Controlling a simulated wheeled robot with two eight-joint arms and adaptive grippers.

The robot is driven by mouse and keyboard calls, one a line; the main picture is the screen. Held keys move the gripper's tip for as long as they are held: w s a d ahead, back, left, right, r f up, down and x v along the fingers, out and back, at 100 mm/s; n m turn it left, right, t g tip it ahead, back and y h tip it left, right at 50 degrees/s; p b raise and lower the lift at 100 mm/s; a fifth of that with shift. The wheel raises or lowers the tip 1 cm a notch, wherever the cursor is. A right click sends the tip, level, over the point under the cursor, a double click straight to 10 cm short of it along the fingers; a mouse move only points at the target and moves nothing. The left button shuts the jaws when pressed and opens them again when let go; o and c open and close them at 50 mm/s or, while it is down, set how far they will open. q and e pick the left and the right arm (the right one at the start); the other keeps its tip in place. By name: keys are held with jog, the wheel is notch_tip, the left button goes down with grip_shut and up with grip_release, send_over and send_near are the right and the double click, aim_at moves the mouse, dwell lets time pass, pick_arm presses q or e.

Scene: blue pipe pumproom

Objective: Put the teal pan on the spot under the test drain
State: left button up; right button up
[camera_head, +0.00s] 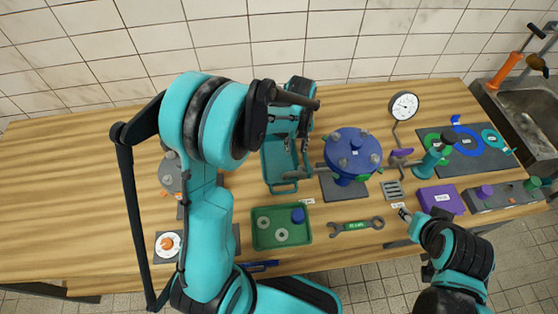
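The teal pan (271,168) lies on the wooden table left of the blue round pump body, with its looped handle toward me. My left gripper (296,143) hangs over the pan's far part, and my arm hides that part. I cannot tell whether its fingers touch the pan or how far they are apart. The blue pump body (353,150) stands on a dark grey plate (330,187), with a grey pipe stub (318,168) on its left side above the table. I cannot tell for sure which fitting is the test drain. My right gripper (404,213) is low at the table's front edge, its fingers unclear.
A green tray (258,240) with rings and a blue part sits in front of the pan. A wrench (355,226), a slotted grate (393,190), a purple box (442,200) and a gauge (404,106) stand nearby. The left table end is clear; a sink (530,115) is at right.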

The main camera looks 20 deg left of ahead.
aim_at(295, 155)
pick_arm(q)
notch_tip(295, 155, down, 4)
jog(key=shift+f+b, duration=0.25)
jog(key=shift+b, duration=0.4)
jog(key=shift+r, duration=0.1)
grip_shut()
jog(key=shift+r, duration=0.15)
